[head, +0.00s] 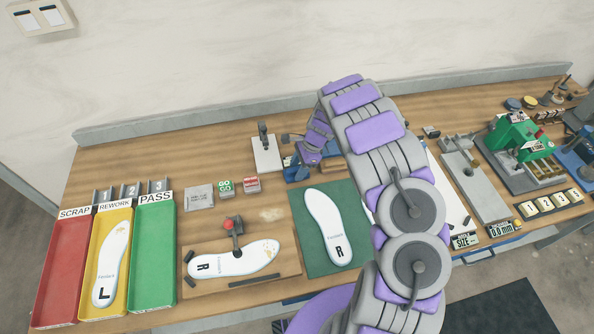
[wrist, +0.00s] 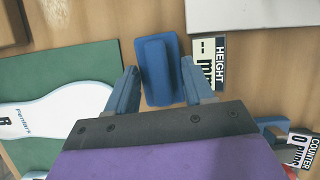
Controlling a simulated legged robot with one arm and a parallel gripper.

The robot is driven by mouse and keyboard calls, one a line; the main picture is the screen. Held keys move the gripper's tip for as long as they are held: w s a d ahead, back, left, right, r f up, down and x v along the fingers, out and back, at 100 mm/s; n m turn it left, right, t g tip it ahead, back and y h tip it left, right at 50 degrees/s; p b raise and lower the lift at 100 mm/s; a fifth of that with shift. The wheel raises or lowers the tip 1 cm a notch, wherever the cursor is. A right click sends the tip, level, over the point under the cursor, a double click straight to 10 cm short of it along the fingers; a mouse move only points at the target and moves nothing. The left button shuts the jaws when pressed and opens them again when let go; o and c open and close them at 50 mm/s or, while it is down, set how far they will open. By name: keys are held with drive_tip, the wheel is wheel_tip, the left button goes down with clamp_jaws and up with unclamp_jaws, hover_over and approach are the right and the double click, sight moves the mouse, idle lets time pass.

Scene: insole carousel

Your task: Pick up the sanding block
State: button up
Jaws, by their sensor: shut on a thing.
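The sanding block (wrist: 158,52) is blue, with a raised long ridge on top. In the wrist view it lies between the two blue fingers of my gripper (wrist: 160,82), which is shut on it. Brown benchtop shows around the block; I cannot tell whether the block still touches it. In the head view my arm reaches to the back middle of the bench, and the gripper and block are partly hidden there and too small to tell apart clearly.
A green mat (head: 297,217) bears a white insole (head: 325,222). A wooden board (head: 210,290) holds another insole at front left. Red, yellow and green trays (head: 153,262) stand at left. A "HEIGHT" display (wrist: 207,62) is close right of the block. Several fixtures crowd the right.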

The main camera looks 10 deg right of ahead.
sight(293, 169)
drive_tip(key=shift+r, duration=0.1)
drive_tip(key=shift+r, duration=0.55)
wheel_tip(293, 169, up, 2)
drive_tip(key=shift+r+p, duration=0.25)
drive_tip(key=shift+p, duration=0.15)
drive_tip(key=s+d, duration=0.1)
drive_tip(key=s, duration=0.4)
drive_tip(key=s+d, duration=0.1)
drive_tip(key=s, duration=0.4)
drive_tip(key=s+d+r+p, duration=0.1)
drive_tip(key=s, duration=0.4)
drive_tip(key=shift+s+d+r, duration=0.1)
drive_tip(key=shift+s+d, duration=0.2)
drive_tip(key=shift+d, duration=0.1)
